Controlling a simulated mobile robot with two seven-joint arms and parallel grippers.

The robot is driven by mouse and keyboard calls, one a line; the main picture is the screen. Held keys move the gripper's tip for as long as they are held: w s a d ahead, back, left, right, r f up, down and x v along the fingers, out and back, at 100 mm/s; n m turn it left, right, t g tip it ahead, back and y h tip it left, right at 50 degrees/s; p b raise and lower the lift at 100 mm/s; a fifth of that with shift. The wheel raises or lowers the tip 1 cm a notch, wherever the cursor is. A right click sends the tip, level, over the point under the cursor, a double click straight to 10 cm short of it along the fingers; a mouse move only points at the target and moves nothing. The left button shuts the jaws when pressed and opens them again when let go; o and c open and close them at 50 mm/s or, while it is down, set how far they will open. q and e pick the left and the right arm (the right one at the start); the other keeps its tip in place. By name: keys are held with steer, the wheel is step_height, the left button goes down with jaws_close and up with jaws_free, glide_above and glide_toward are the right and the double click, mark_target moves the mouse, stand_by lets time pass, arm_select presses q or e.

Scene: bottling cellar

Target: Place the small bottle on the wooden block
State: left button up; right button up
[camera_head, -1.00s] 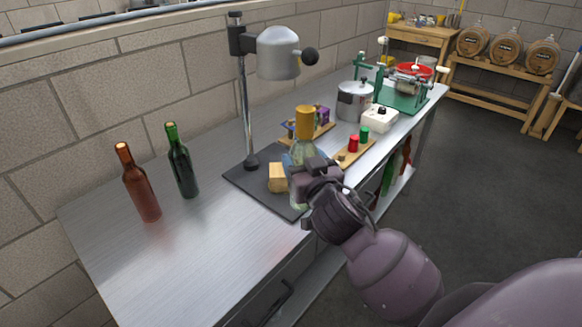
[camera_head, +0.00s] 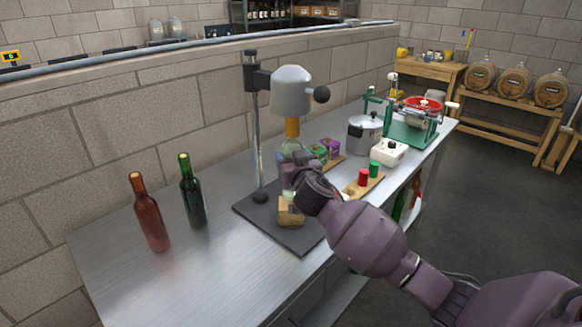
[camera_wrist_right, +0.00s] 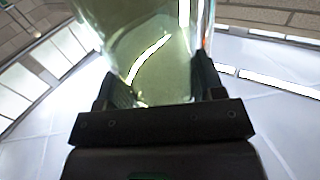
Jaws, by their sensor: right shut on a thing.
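The small bottle, clear greenish glass with an amber top (camera_head: 292,128), is upright in my right gripper (camera_head: 296,178). The wooden block (camera_head: 290,213) sits on the dark base plate of the stand, directly below the bottle in the head view. My gripper hides part of the bottle's lower body, and I cannot tell whether its bottom touches the block. In the right wrist view the gripper's two fingers (camera_wrist_right: 155,92) are shut on either side of the glass bottle (camera_wrist_right: 150,45). My left gripper is not in view.
A stand with a grey head (camera_head: 292,90) rises over the dark plate (camera_head: 272,228), its head just above the bottle. Brown (camera_head: 150,218) and green (camera_head: 193,195) bottles stand at left. A steel pot (camera_head: 364,136) and white box (camera_head: 389,152) stand behind. The bench's front left is clear.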

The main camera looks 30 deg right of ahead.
steer(key=shift+w+d+f, duration=0.1)
steer(key=shift+w+f, duration=0.3)
steer(key=shift+f, duration=0.4)
steer(key=shift+w+d+f, duration=0.1)
steer(key=shift+w+f, duration=0.3)
steer(key=shift+f, duration=0.5)
steer(key=shift+f+b, duration=0.1)
steer(key=shift+b, duration=0.2)
steer(key=o, duration=1.4)
